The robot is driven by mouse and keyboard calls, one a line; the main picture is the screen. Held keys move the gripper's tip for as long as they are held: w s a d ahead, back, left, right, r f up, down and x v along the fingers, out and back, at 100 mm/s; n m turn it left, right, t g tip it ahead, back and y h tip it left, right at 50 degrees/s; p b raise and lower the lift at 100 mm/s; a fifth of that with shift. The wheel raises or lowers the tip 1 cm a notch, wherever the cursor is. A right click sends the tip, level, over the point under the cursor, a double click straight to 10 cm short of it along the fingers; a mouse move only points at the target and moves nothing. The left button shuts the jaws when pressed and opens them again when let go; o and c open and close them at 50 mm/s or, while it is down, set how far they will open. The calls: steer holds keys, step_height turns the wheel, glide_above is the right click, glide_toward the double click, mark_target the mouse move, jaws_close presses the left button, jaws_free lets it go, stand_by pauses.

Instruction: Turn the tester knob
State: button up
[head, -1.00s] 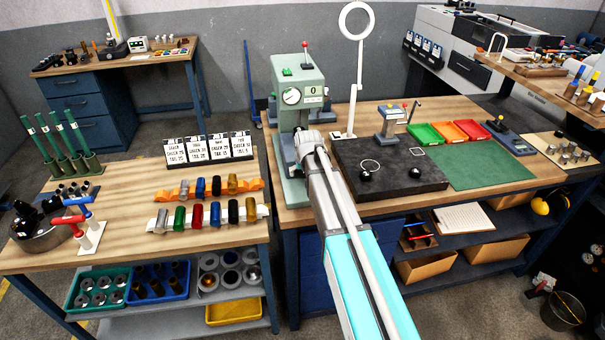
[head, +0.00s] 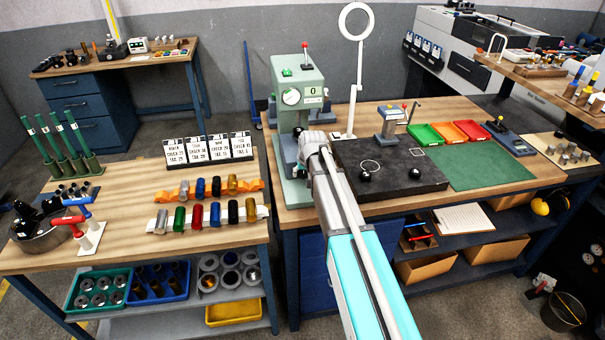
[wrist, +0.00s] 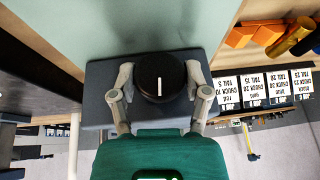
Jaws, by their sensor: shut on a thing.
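A dark plate (head: 392,166) with two black knobbed pieces lies right of my arm. A white ring on a post (head: 356,60) stands behind. Cards (head: 209,148) and coloured cylinders (head: 207,216) occupy the left bench.

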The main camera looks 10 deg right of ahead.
steer(key=y, duration=0.1)
steer(key=y+b, duration=0.2)
steer(key=y, duration=0.1)
steer(key=shift+d+f+m, duration=0.1)
steer(key=shift+f+m, duration=0.15)
steer(key=shift+m, duration=0.15)
steer(key=m+y+b, duration=0.1)
steer(key=y+b, duration=0.2)
steer(key=b, duration=0.1)
steer(key=shift+f+y, duration=0.15)
steer(key=shift+y, duration=0.25)
steer(key=m+t+y+b, duration=0.1)
steer(key=y+b, duration=0.3)
steer(key=b, duration=0.2)
steer(key=shift+d+f, duration=0.1)
steer(key=y+b, duration=0.2)
steer(key=b, duration=0.1)
steer(key=shift+m+t, duration=0.4)
steer(key=shift+r+y, duration=0.2)
steer(key=shift+y, duration=0.1)
steer(key=shift+r+b, duration=0.1)
steer(key=shift+b, duration=0.2)
steer(key=o, duration=1.1)
